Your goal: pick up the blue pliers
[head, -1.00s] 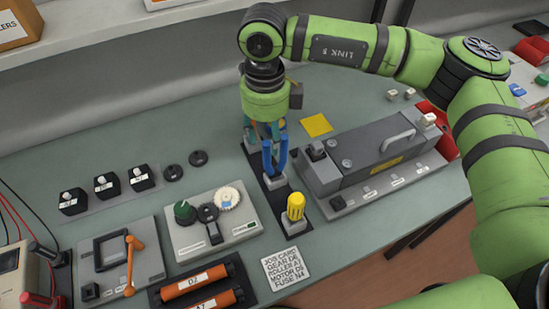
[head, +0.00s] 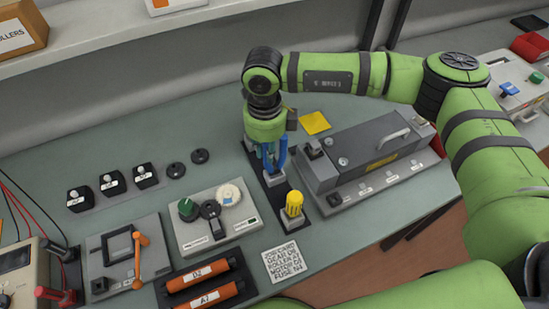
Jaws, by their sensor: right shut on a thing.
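The blue pliers (head: 283,153) stand upright in a light holder block on a dark strip, in the middle of the bench in the head view. My right gripper (head: 270,160) points down over them and is shut on them. The fingers hide part of the handles. The lower end of the pliers is hidden in the block. My left gripper is not in view.
A yellow-handled tool (head: 294,204) stands just in front on the same strip. A long grey unit (head: 365,150) is close on the right. A control box with knobs (head: 215,220) is on the left. A yellow square (head: 315,123) lies behind.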

